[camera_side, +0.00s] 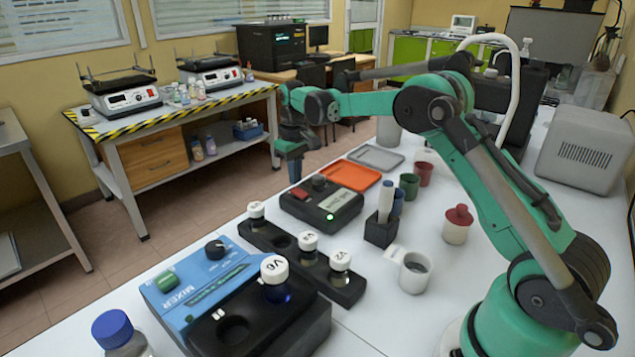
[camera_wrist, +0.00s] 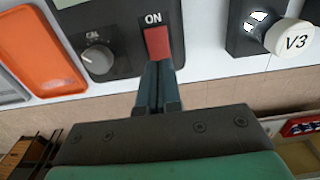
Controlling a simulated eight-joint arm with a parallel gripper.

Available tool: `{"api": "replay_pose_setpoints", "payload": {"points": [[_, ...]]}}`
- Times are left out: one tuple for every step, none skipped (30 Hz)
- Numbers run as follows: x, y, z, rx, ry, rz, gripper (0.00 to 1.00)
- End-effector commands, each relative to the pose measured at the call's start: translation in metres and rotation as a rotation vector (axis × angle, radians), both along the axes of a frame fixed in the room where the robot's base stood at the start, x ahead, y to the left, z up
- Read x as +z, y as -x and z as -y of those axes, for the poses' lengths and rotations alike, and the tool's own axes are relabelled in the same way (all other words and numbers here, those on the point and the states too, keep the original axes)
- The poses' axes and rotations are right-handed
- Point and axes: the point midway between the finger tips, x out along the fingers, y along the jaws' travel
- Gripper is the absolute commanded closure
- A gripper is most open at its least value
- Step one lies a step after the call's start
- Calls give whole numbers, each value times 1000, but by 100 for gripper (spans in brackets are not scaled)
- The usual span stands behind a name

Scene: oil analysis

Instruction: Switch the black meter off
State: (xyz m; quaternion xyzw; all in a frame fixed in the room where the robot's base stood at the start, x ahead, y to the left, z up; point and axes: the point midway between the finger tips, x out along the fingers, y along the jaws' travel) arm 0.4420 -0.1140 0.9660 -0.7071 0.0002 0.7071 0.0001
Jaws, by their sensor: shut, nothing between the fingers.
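The black meter (camera_side: 312,214) lies on the white bench, with a pale display and a lit green light on its front. Its red switch (camera_wrist: 157,42) has the label "ON" beside it in the wrist view, and a grey "CAL" knob (camera_wrist: 98,58) sits to its left. My gripper (camera_side: 295,178) is shut and empty, pointing down at the switch end of the meter. In the wrist view the closed fingertips (camera_wrist: 158,68) are right at the edge of the red switch. I cannot tell whether they touch it.
A black rack (camera_side: 258,236) with white-capped vials stands close in front of the meter, beside a blue mixer (camera_side: 190,290). An orange tray (camera_side: 350,175) and a grey tray (camera_side: 376,157) lie behind. A black holder (camera_side: 381,231) and a white mug (camera_side: 413,272) stand to the right.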

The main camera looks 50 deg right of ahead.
Motion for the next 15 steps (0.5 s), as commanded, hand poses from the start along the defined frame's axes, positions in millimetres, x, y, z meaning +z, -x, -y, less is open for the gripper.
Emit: {"api": "replay_pose_setpoints", "payload": {"points": [[-1,0,0,0,0,0,100],[-1,0,0,0,0,0,100],[-2,0,0,0,0,0,100],[-2,0,0,0,0,0,100],[-3,0,0,0,0,0,100],[-4,0,0,0,0,0,100],[-4,0,0,0,0,0,100],[-4,0,0,0,0,0,100],[-5,0,0,0,0,0,100],[-6,0,0,0,0,0,100],[-6,0,0,0,0,0,100],[-7,0,0,0,0,0,100],[-7,0,0,0,0,0,100],[-8,0,0,0,0,0,100],[-8,0,0,0,0,0,100]]}}
